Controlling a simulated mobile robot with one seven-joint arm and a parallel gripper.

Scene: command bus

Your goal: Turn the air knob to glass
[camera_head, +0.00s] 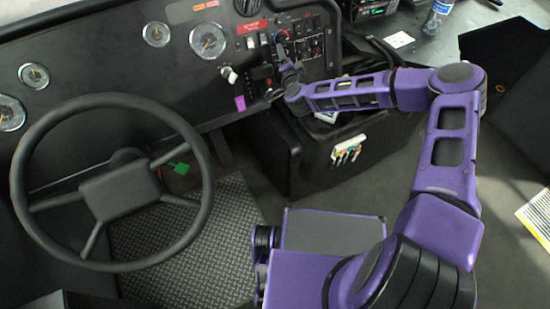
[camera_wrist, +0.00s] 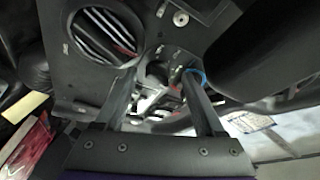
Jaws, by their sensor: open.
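The dash control panel (camera_head: 300,42) carries a knob with a red and blue ring (camera_head: 282,37) and further dark dials to its right. I cannot read which dial is the air knob or where it points. My gripper (camera_head: 286,72) is at the panel's lower part, below the ringed knob. In the wrist view my gripper (camera_wrist: 160,76) is open, with a finger on each side of a dark round knob (camera_wrist: 157,72). I cannot tell whether the fingers touch it. A blue arc (camera_wrist: 198,77) shows beside the right fingertip.
The steering wheel (camera_head: 110,185) stands to the left. A round air vent (camera_wrist: 105,35) is beside the left finger. A black console box (camera_head: 325,150) lies below the panel. A bottle (camera_head: 438,15) stands at the upper right.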

